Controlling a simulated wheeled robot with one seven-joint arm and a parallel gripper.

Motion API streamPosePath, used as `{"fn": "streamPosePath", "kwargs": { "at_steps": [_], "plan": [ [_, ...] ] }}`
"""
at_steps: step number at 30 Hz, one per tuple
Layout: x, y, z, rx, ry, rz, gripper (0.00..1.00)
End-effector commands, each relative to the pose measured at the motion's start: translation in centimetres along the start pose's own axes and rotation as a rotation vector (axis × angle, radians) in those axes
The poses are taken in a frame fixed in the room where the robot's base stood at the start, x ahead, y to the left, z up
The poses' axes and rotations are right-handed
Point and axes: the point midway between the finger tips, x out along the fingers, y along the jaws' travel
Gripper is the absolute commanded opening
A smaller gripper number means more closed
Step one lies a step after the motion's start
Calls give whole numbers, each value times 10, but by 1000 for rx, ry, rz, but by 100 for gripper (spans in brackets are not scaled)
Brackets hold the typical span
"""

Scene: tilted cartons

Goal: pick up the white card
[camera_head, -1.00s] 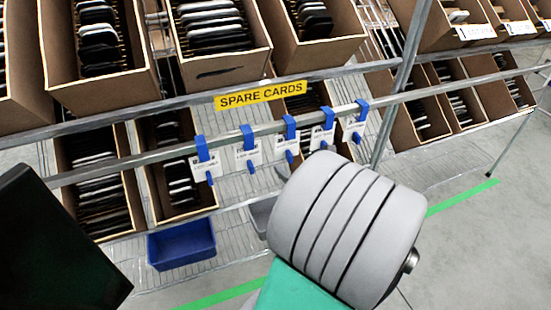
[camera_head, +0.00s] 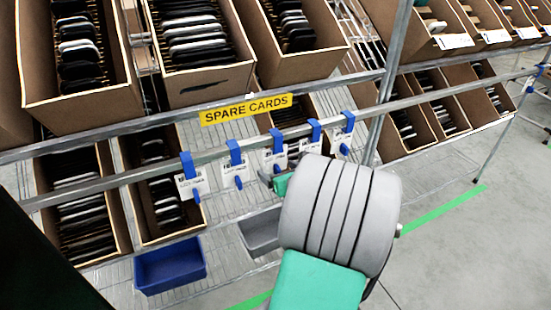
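Several white cards with dark print hang in a row from blue clips on the metal rail below the yellow SPARE CARDS label (camera_head: 246,109). They include a left card (camera_head: 187,187), a second card (camera_head: 231,177), a middle card (camera_head: 268,160) and a right card (camera_head: 340,139). I cannot tell which one the task means. My grey and teal arm covers the lower right of the row. A small teal and grey part, seemingly my gripper (camera_head: 278,184), shows past the arm just below the middle card. Its fingers are mostly hidden, and I cannot tell whether it touches a card.
Tilted cartons (camera_head: 200,92) full of dark and white flat items stand above and below the rail. A blue bin (camera_head: 170,268) and a grey bin (camera_head: 262,232) sit low on the wire rack. Open floor with a green line (camera_head: 455,205) lies to the right.

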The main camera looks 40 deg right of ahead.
Motion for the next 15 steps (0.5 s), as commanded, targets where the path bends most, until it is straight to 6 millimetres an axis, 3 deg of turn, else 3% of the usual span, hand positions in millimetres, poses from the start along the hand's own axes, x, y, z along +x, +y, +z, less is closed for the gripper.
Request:
{"fn": "streamPosePath", "kwargs": {
  "at_steps": [15],
  "plan": [
    [0, 0, 0, 0, 0, -1, 42]
  ]
}}
